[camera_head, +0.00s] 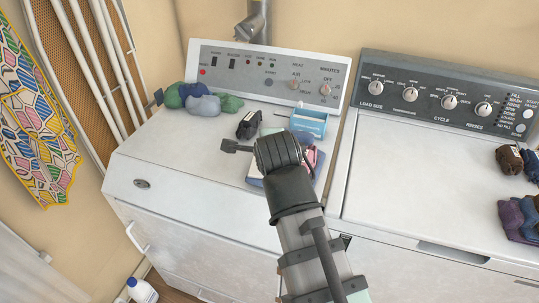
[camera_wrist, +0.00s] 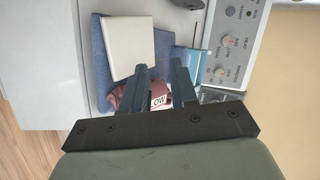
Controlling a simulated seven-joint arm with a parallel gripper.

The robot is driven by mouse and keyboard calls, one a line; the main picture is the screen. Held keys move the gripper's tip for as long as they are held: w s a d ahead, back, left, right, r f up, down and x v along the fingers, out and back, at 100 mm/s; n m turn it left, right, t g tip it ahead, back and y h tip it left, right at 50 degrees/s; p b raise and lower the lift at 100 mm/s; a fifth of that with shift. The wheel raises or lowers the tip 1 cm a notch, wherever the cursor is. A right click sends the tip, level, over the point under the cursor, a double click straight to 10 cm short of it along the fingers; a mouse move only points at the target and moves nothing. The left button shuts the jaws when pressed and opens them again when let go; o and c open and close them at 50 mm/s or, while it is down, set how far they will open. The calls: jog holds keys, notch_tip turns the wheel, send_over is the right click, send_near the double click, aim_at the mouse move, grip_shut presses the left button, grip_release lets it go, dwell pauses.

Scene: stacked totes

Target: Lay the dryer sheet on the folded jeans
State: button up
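The folded jeans (camera_wrist: 99,67) are a blue fabric pad on top of the white dryer. A cream, flat square that looks like the dryer sheet (camera_wrist: 128,44) lies on the jeans, slightly askew, in the wrist view. In the head view my gripper and wrist hide most of the stack; an edge of the jeans (camera_head: 255,181) shows to their left. My gripper (camera_wrist: 160,68) is over the jeans beside the sheet. Its two fingers are apart, and neither touches the sheet visibly. Whether the fingers touch the jeans cannot be told.
A blue box (camera_head: 309,121) stands behind my gripper, near the control panel. A reddish item with lettering (camera_wrist: 158,93) shows between the fingers. A black bundle (camera_head: 249,125) and green and blue bundles (camera_head: 203,104) lie left. The dryer's front left top (camera_head: 180,160) is clear.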

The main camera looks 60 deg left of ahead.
jog(key=shift+v, duration=0.95)
notch_tip(320, 180, up, 8)
jog(key=d, duration=0.2)
jog(key=shift+s, duration=0.4)
jog(key=shift+w+d, duration=0.1)
